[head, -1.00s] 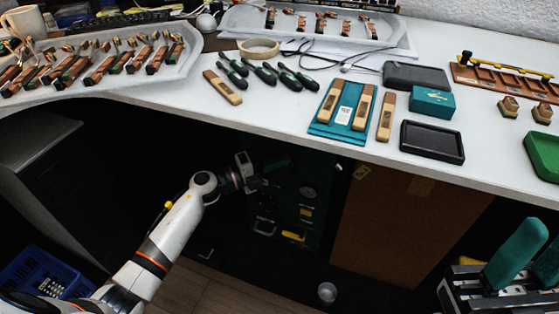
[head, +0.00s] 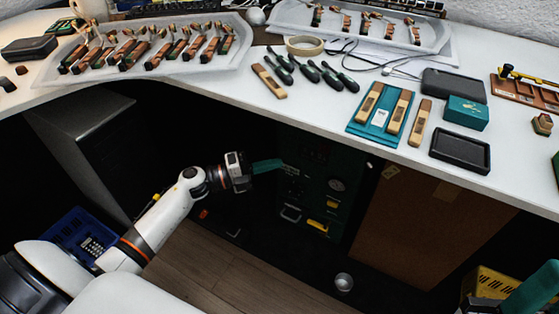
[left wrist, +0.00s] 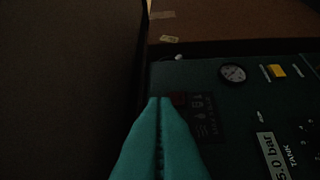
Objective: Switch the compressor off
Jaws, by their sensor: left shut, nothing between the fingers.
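The compressor (head: 304,197) is a dark green box in the shade under the table, with a round gauge (head: 337,184) and a yellow part (head: 317,225). My left gripper (head: 281,163) is shut and empty, its teal fingers pointing at the compressor's upper part. My right gripper (head: 530,293) is partly in view at the lower right.
The white table (head: 240,105) overhangs the compressor. A brown board (head: 415,230) stands right of it and a dark cabinet (head: 80,120) stands to the left. A small metal cup (head: 343,282) and a blue crate (head: 85,240) are on the floor. A yellow crate (head: 490,283) is at the lower right.

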